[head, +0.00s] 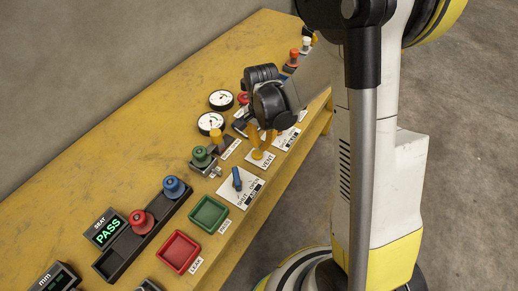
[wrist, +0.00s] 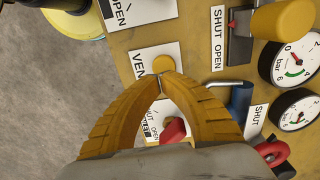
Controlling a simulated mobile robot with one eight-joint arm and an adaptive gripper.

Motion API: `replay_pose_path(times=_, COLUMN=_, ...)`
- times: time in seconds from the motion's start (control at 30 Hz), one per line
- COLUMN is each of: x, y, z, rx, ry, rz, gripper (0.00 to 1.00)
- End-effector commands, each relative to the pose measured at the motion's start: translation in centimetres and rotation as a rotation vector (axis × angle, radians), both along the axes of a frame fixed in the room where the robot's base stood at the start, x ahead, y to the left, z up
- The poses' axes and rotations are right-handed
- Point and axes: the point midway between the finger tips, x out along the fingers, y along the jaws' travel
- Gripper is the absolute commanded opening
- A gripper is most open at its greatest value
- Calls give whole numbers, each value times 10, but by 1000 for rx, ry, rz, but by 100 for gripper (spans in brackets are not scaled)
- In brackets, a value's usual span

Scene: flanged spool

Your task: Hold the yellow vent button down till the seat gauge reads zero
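The yellow vent button (wrist: 164,63) sits on a white plate marked VENT in the wrist view. In the head view the button (head: 257,154) shows just under my fingers. My gripper (wrist: 162,77) has its two ribbed yellow fingers brought together at the tips, with nothing seen between them. The tips are at the button's near edge; I cannot tell whether they touch or press it. Two round dial gauges stand beside it, one marked bar (wrist: 298,58) and a second one (wrist: 297,110). I cannot tell which is the seat gauge, and their readings are unclear.
In the head view a SEAT display (head: 107,231) shows PASS in green. A rack (head: 121,249) holds red and blue knobbed pieces. Green (head: 209,214) and red (head: 179,252) trays lie nearer.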

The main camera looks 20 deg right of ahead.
Motion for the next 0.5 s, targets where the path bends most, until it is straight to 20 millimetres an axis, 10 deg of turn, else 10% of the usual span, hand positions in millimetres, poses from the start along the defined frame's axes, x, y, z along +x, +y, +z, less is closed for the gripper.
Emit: replay_pose_path(times=0.5, x=-1, y=1, z=92, rx=0, ry=0, rz=1, gripper=0)
